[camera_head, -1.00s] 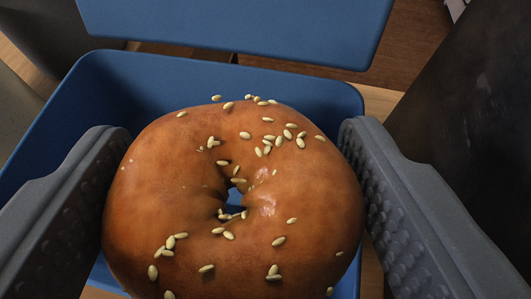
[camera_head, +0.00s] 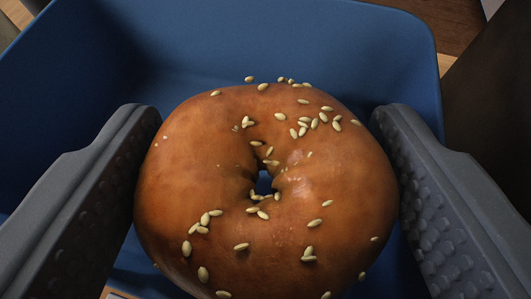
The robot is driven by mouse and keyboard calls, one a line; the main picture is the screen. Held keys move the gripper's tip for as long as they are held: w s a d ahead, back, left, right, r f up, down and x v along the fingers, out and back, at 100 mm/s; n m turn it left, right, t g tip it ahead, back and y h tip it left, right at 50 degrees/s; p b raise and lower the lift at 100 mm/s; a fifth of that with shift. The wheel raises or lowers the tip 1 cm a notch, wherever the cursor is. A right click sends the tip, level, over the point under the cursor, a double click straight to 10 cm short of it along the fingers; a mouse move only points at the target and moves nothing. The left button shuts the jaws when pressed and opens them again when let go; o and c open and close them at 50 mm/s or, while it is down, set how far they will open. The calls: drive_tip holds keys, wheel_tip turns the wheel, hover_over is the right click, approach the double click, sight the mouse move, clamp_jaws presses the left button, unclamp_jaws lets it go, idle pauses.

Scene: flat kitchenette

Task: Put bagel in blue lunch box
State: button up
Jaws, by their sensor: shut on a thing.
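A brown bagel (camera_head: 210,170) with pale seeds fills the middle of the view. My gripper (camera_head: 266,180) is shut on the bagel, with one grey finger at its left side and one at its right. The blue lunch box (camera_head: 330,45) lies under and around the bagel in the picture. Its inner walls show behind the bagel, and blue shows through the bagel's hole. I cannot tell whether the bagel touches the floor of the box. The near part of the box is mostly hidden by the bagel and fingers.
A dark object (camera_head: 495,110) stands close to the right of the box. A brown wooden surface (camera_head: 445,20) shows at the top right. A small strip of wood shows at the bottom left.

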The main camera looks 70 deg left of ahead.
drive_tip(key=shift+f+b, duration=0.35)
drive_tip(key=shift+f, duration=0.05)
drive_tip(key=o, duration=0.3)
drive_tip(key=shift+r, duration=0.2)
drive_tip(key=shift+r+p, duration=0.5)
drive_tip(key=shift+p, duration=0.45)
drive_tip(key=shift+d+r, duration=0.25)
drive_tip(key=shift+d, duration=0.05)
drive_tip(key=p+v, duration=0.1)
drive_tip(key=v, duration=1)
drive_tip(key=shift+s, duration=0.2)
drive_tip(key=shift+d+f, duration=0.15)
